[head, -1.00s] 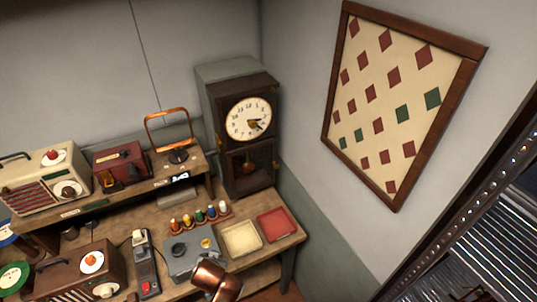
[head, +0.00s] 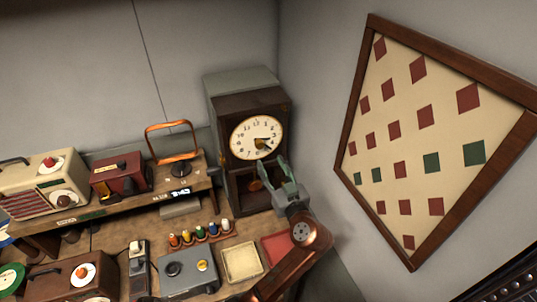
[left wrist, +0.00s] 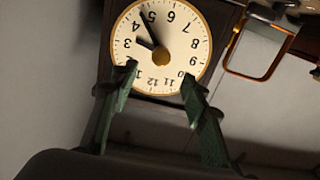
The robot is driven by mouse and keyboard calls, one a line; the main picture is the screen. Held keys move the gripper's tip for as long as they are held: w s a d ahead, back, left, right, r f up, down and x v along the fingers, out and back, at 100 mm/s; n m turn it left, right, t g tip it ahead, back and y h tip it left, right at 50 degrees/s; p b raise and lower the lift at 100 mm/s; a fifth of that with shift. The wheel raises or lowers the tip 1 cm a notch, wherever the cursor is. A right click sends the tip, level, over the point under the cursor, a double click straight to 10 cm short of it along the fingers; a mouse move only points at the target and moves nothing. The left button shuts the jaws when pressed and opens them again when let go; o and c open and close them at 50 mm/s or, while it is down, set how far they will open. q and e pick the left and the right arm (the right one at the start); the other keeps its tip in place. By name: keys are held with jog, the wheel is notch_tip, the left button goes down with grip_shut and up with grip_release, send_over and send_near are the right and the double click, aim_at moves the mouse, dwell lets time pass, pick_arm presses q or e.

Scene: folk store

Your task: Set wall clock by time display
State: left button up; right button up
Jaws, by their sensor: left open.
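The wall clock (head: 257,137) is a dark wooden case with a cream dial, standing at the back right of the bench. In the left wrist view the dial (left wrist: 185,25) appears upside down. Its longer hand points between 4 and 5, its shorter hand between 3 and 4. My left gripper (head: 277,170) is open and empty, just in front of the clock's lower right. Its green fingers (left wrist: 159,74) straddle the lower dial in the wrist view; contact cannot be told. The time display (head: 181,191) is a small dark panel with white digits, too small to read surely. My right gripper is not in view.
Below the clock are a cream tray (head: 226,262), a red tray (head: 270,247) and several coloured pegs (head: 199,234). An orange frame (head: 172,140) stands on the shelf left of the clock. A diamond-pattern board (head: 388,215) hangs on the right wall.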

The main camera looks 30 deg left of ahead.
aim_at(261, 146)
pick_arm(q)
jog(key=p+x, duration=0.1)
jog(key=x, duration=0.3)
jog(key=shift+w+a+r, duration=0.1)
jog(key=shift+w+a, duration=0.1)
jog(key=shift+a, duration=0.15)
jog(key=shift+w+a+p, duration=0.2)
jog(key=shift+a+p, duration=0.1)
jog(key=shift+p, duration=0.1)
jog(key=shift+p+x, duration=0.5)
jog(key=shift+x, duration=1.35)
jog(key=shift+w+a+b, duration=0.1)
jog(key=shift+b, duration=0.4)
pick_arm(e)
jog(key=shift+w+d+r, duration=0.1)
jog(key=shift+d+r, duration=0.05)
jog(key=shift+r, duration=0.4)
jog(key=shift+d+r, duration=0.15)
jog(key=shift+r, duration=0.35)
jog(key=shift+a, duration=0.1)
pick_arm(q)
jog(key=c, duration=0.7)
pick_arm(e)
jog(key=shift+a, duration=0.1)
